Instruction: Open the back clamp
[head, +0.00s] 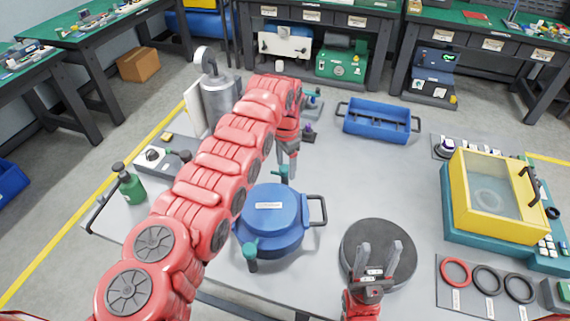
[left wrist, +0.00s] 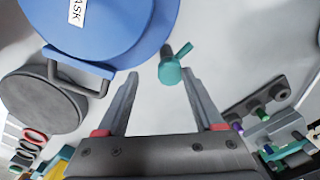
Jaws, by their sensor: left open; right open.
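A round blue vessel (head: 268,222) with a labelled lid stands on the grey table. The teal back clamp (head: 281,172) sits at its far edge. A second teal clamp (head: 250,250) is at its near edge. My left gripper (head: 286,162) is open and points down at the back clamp, partly covering it. In the left wrist view the back clamp (left wrist: 170,72) shows between the two open fingertips (left wrist: 160,80); I cannot tell whether they touch it. My right gripper (head: 379,250) is open and empty above the dark round disc (head: 362,270).
A blue tray (head: 376,122) is at the back, and a yellow-framed box (head: 497,190) stands at right. Red and black rings (head: 487,280) lie at front right. A green bottle (head: 131,186) and a metal cylinder (head: 218,98) stand at left. The table between vessel and tray is clear.

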